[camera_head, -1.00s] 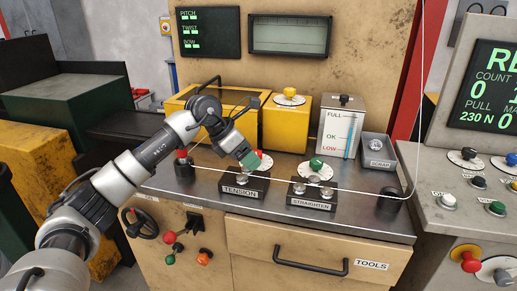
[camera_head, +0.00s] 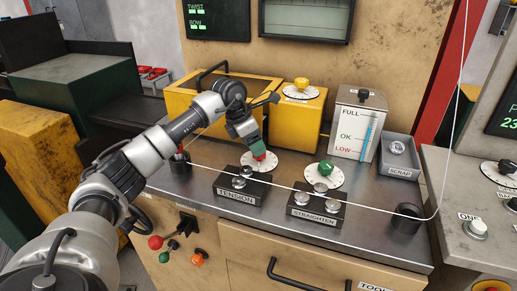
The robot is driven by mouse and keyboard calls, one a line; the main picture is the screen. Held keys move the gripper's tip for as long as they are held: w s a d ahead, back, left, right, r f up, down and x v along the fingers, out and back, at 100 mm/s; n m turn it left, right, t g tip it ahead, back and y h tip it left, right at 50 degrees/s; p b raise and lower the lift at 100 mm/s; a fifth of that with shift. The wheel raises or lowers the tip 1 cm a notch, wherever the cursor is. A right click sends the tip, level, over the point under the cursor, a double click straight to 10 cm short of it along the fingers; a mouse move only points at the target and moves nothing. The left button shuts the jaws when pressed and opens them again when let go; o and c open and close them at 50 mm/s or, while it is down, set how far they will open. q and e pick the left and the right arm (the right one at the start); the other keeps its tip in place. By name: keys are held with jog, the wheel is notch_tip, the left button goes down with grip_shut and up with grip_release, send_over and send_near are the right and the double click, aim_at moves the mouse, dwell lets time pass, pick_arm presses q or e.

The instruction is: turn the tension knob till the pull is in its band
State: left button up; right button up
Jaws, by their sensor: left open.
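The red tension knob (camera_head: 260,157) sits on a white dial (camera_head: 268,167) behind the block labelled TENSION (camera_head: 234,197). My left gripper (camera_head: 257,149) points down at the knob, with its green fingertips right at the knob's top. It is open, and its fingers hide part of the knob. I cannot tell whether they touch it. The pull display (camera_head: 507,110) at the right edge is cut off and shows only "23". My right gripper is out of view.
A wire (camera_head: 350,205) runs over the TENSION and STRAIGHTEN (camera_head: 316,209) blocks. A green knob (camera_head: 325,168) stands right of the red one. Behind are a yellow box (camera_head: 296,120), a FULL/OK/LOW gauge (camera_head: 358,128) and a scrap tray (camera_head: 398,160).

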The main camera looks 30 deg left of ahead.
pick_arm(q)
jog(key=x, duration=0.2)
jog(key=shift+w+d+f, duration=0.1)
jog(key=shift+w+f, duration=0.05)
jog(key=shift+f, duration=0.1)
jog(key=shift+w+d+f, duration=0.1)
jog(key=shift+f, duration=0.35)
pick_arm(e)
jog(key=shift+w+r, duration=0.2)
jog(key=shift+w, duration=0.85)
pick_arm(q)
jog(key=c, duration=0.9)
jog(key=shift+r, duration=0.1)
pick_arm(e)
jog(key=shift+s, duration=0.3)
